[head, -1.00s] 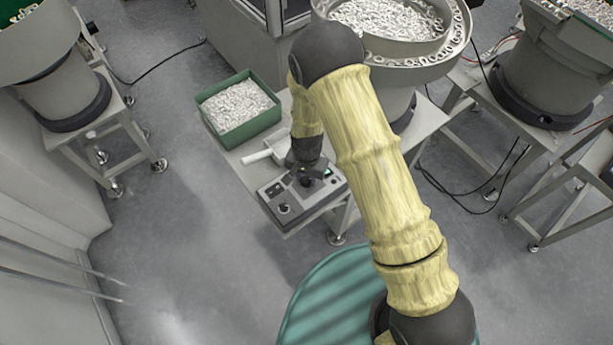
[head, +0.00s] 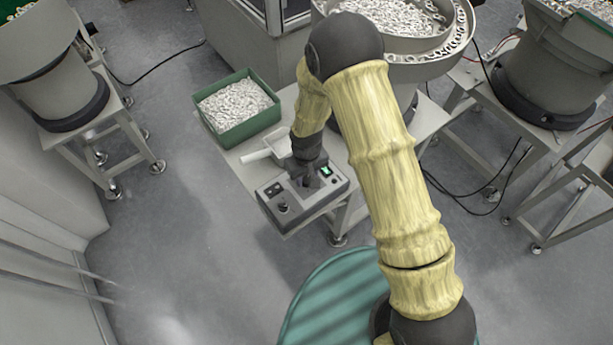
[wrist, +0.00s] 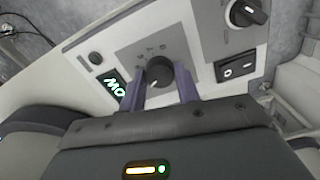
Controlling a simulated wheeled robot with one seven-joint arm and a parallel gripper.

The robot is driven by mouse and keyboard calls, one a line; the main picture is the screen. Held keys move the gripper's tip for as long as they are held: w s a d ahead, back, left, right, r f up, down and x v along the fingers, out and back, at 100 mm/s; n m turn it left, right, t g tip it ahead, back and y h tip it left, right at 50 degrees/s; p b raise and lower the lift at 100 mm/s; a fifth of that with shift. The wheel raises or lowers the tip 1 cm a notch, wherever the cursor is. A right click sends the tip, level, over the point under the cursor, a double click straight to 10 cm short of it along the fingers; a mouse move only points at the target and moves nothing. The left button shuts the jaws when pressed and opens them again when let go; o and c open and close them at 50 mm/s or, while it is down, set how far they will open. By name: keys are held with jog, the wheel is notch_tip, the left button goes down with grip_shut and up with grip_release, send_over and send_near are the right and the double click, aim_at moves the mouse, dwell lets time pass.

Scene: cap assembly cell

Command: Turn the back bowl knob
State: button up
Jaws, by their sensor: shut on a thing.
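The grey control box (head: 330,193) stands on the front of the bowl feeder's table. A round dark knob (wrist: 159,74) sits on a grey dial plate in the wrist view, with a pale pointer mark toward its lower left. My gripper (wrist: 161,80) is shut on this knob, one purple-grey finger on each side. In the head view my gripper (head: 306,180) comes down on the box and hides that knob. A second black knob (wrist: 246,12) sits at the upper right of the panel; it also shows in the head view (head: 283,208).
A white scoop (head: 265,151) and a green bin (head: 237,128) of small parts stand behind the box. The vibrating bowl (head: 425,55) is near my arm.

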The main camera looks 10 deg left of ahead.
aim_at(306, 179)
jog(key=shift+w+n, duration=0.1)
jog(key=shift+n, duration=0.5)
jog(key=shift+a, duration=0.1)
jog(key=o, duration=1)
notch_tip(306, 179, up, 18)
jog(key=shift+f+b, duration=0.25)
jog(key=shift+b, duration=0.5)
